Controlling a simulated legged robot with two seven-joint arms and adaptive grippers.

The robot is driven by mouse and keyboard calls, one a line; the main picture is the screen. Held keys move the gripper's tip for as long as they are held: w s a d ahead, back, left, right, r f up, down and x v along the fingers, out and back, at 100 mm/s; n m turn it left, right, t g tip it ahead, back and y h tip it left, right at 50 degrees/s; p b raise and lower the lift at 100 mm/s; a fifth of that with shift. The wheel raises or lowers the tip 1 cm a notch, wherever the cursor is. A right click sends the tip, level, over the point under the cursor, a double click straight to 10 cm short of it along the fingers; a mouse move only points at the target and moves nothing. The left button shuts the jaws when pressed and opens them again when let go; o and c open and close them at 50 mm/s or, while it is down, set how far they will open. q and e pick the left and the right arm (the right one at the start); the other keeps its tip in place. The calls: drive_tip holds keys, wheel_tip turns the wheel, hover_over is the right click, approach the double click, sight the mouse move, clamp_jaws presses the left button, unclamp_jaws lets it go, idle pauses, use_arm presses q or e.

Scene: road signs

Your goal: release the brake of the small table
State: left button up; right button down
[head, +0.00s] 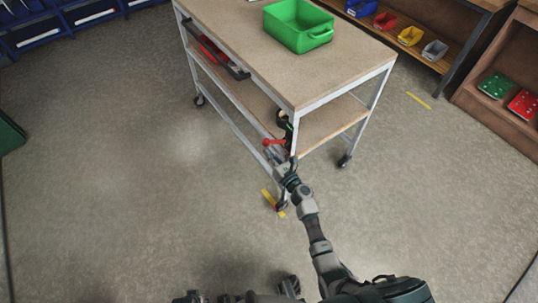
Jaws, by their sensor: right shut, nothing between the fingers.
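The small table (345,62) is a wheeled cart with a tan top, a lower shelf and a light metal frame. A red lever (272,142) shows at its near corner leg, and it looks like the brake. A black and green part (284,126) sits on the same leg just above it. My right gripper (271,153) is shut and empty, right at the red lever. I cannot tell whether it touches the lever. My right forearm hides part of that leg.
A green crate (298,24) stands on the table top. Shelves with coloured bins (410,36) stand at the back right. Yellow floor tape (273,202) marks the near caster. The floor at left is clear.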

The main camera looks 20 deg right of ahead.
use_arm(q)
drive_tip(key=shift+s+f+p, duration=0.1)
drive_tip(key=shift+f+p, duration=0.2)
drive_tip(key=shift+f, duration=1)
use_arm(e)
drive_tip(key=shift+d+r+m, duration=0.1)
drive_tip(key=shift+r+m, duration=0.2)
drive_tip(key=shift+r, duration=0.05)
drive_tip(key=shift+w, duration=0.1)
use_arm(q)
wheel_tip(320, 180, up, 8)
drive_tip(key=s+d+b, duration=0.1)
drive_tip(key=d+b, duration=0.1)
drive_tip(key=shift+f+b, duration=0.2)
drive_tip(key=shift+b, duration=0.15)
use_arm(e)
drive_tip(key=s+d+f, duration=0.2)
drive_tip(key=s+f, duration=0.3)
drive_tip(key=s, duration=0.5)
drive_tip(key=shift+s+d, duration=0.25)
drive_tip(key=shift+d, duration=0.15)
use_arm(q)
drive_tip(key=shift+a, duration=0.2)
use_arm(e)
drive_tip(key=shift+a, duration=0.25)
